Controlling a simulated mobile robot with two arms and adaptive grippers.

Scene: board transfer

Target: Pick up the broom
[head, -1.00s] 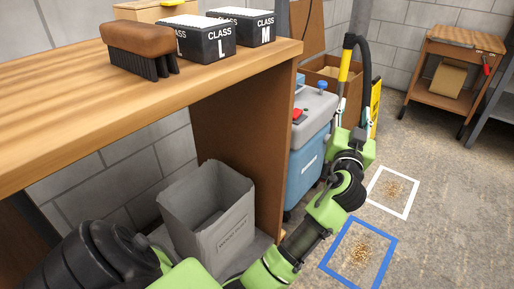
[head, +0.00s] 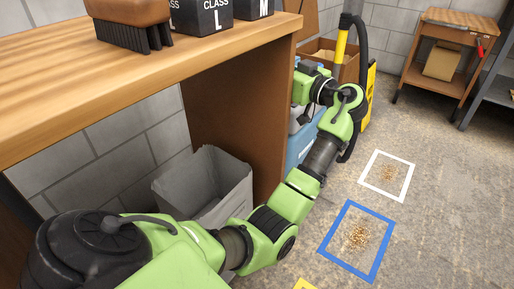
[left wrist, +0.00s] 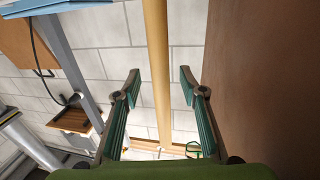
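A pale wooden pole (left wrist: 156,45), which looks like the broom's handle, stands nearly upright in the left wrist view. It shows in the gap between the fingers of my left gripper (left wrist: 160,83), which is open and apart from it. How far beyond the fingertips the pole is, I cannot tell. In the head view my left arm reaches past the end of the workbench and its wrist bends back to the left. The fingers and the pole are hidden there behind the bench's side panel. The broom's head cannot be made out. My right gripper is not in view.
The workbench side panel (head: 236,110) is close to my left arm; it seems to be the brown surface (left wrist: 262,70) at the wrist view's right. A grey bin (head: 205,185) stands under the bench. A yellow wand (head: 341,48) stands behind my wrist.

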